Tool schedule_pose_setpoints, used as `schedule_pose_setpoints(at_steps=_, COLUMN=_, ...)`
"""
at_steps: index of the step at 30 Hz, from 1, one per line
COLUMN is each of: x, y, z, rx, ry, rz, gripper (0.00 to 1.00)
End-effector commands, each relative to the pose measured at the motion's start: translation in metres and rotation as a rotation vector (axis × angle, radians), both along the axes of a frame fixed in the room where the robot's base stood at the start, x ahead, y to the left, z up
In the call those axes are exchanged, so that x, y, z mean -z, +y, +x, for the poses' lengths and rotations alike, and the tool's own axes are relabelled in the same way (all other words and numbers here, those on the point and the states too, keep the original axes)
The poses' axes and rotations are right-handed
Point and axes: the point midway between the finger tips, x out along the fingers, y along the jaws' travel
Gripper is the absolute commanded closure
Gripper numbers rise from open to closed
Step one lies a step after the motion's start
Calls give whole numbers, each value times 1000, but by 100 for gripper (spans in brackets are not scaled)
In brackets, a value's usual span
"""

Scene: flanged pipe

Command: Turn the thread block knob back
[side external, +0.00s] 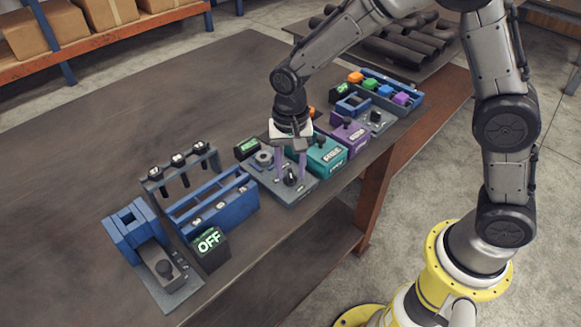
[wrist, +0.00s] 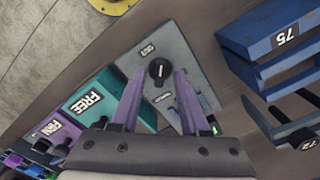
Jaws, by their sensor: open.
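The grey block (side external: 302,192) lies on the table with a black knob (side external: 291,177) on its top plate. In the wrist view the knob (wrist: 159,71) is round with a pale pointer line, and small white labels sit on the grey plate (wrist: 176,40) near it. I take this to be the thread block. My gripper (side external: 290,178) points down over the block with its purple fingers apart. In the wrist view the fingertips (wrist: 160,71) appear on either side of the knob. Whether they touch it cannot be told.
Teal (side external: 326,154) and purple (side external: 349,136) labelled boxes stand close on one side of the block. A blue numbered rack (side external: 222,206), a tool holder (side external: 181,170) and an OFF sign box (side external: 210,249) stand on the other. The table's far left is clear.

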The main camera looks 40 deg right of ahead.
Motion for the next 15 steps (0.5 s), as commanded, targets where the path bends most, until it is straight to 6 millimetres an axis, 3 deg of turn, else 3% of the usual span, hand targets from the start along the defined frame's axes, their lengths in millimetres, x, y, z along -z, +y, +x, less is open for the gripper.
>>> schedule_pose_setpoints(at_steps=10, x=5, y=0, z=0, rx=0, ry=0, rz=0, gripper=55)
schedule_pose_setpoints(at_steps=11, x=5, y=0, z=0, rx=0, ry=0, rz=0, gripper=57)
schedule_pose_setpoints(at_steps=15, x=5, y=0, z=0, rx=0, ry=0, rz=0, gripper=82)
